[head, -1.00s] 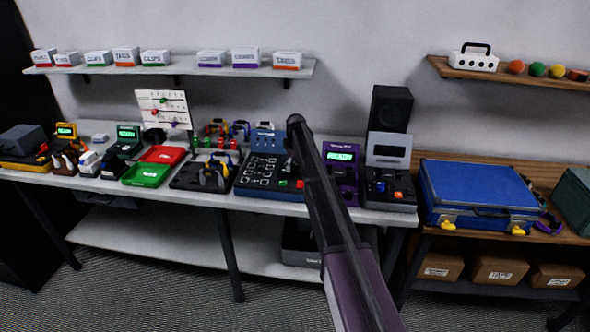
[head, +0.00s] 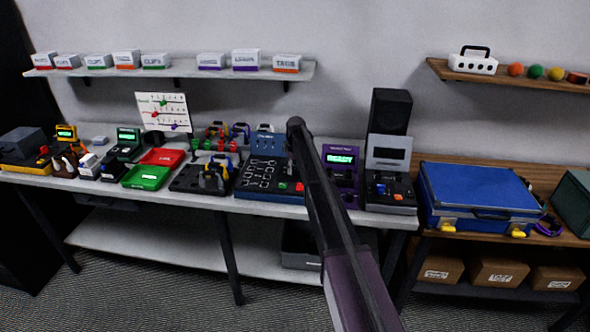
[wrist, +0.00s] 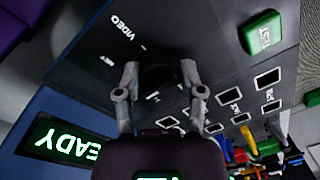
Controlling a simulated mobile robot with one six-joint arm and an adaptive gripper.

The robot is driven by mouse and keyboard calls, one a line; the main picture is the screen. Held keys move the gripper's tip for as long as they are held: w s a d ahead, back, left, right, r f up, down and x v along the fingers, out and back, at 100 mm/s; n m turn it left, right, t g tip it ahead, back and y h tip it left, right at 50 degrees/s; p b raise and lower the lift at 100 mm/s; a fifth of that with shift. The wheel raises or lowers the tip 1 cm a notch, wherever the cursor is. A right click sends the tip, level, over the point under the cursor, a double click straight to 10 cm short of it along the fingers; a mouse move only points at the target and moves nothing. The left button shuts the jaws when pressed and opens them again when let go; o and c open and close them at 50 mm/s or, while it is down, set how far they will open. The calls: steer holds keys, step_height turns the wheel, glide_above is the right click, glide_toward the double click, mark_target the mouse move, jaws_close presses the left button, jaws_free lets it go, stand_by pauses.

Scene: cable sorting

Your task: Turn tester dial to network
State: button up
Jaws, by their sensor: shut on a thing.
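The tester (head: 256,194) is a blue unit with a dark, port-marked panel on the bench, and my arm partly covers it in the head view. In the wrist view its dark panel (wrist: 200,30) carries a VIDEO label, several outlined ports and a green test button (wrist: 264,34). A lit READY screen (wrist: 66,138) is set in its blue part. My gripper (wrist: 160,73) is shut on the black dial (wrist: 158,80), one finger on each side. The dial's pointer cannot be made out, so its setting is unclear. The head view hides gripper and dial behind my arm.
A purple unit (head: 340,178) with a READY screen stands close to the tester's right, then a grey-black unit (head: 391,194). A dark tray (head: 190,183) with coloured connectors lies left, beside a green tray (head: 147,177). A blue case (head: 478,187) rests on the right table.

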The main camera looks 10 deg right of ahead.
steer(key=shift+m, duration=0.8)
stand_by(0.4)
steer(key=m, duration=0.2)
steer(key=shift+m, duration=0.4)
steer(key=shift+m+t, duration=0.3)
steer(key=shift+m, duration=1.9)
steer(key=o, duration=1.1)
steer(key=shift+o, duration=0.2)
steer(key=shift+s, duration=0.1)
